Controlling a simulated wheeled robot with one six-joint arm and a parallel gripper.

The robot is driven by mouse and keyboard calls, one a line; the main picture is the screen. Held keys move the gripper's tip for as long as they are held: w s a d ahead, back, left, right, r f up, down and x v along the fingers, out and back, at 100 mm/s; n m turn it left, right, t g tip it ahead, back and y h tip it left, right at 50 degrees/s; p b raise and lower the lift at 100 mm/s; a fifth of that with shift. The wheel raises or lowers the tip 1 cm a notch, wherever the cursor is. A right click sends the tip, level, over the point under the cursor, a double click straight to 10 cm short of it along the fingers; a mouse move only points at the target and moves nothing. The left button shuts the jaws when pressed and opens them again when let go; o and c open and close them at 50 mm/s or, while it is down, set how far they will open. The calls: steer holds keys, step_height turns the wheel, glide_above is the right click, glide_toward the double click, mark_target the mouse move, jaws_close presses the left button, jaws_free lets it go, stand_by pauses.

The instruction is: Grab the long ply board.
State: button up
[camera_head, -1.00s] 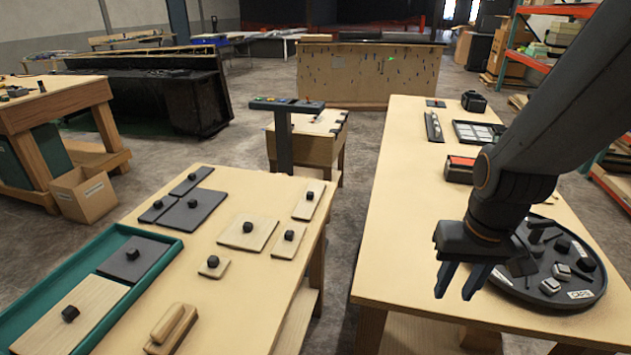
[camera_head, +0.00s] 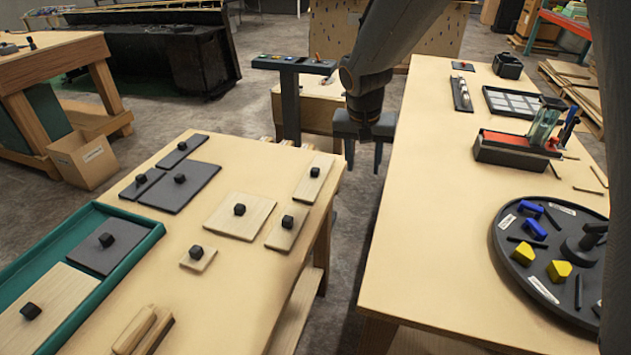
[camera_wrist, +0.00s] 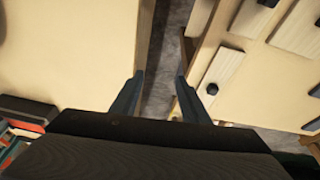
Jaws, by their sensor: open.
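Several pale ply boards with black knobs lie on the left table. The narrow, elongated one (camera_head: 311,187), which looks like the long ply board, lies flat near the table's far right edge. In the wrist view it shows right of the fingers (camera_wrist: 229,74), with its knob up. My gripper (camera_head: 363,162) is open and empty, pointing down over the gap between the two tables, to the right of that board and apart from it. The wrist view shows both fingers (camera_wrist: 160,80) spread, with only floor between them.
A shorter narrow ply board (camera_head: 283,238), a large square one (camera_head: 232,222) and a small one (camera_head: 197,265) lie nearby. Dark boards (camera_head: 193,192) lie to the left. A green tray (camera_head: 140,218) stands at the left edge. The right table (camera_head: 430,200) has a clear left half.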

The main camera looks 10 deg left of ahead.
steer(key=t+b, duration=0.1)
glide_toward(315, 169)
steer(key=f, duration=0.1)
steer(key=shift+m, duration=0.4)
steer(key=shift+p+x, duration=1.15)
steer(key=shift+x, duration=2.55)
steer(key=shift+w+r, duration=0.1)
steer(key=shift+w, duration=0.05)
jaws_close()
steer(key=shift+r, duration=0.1)
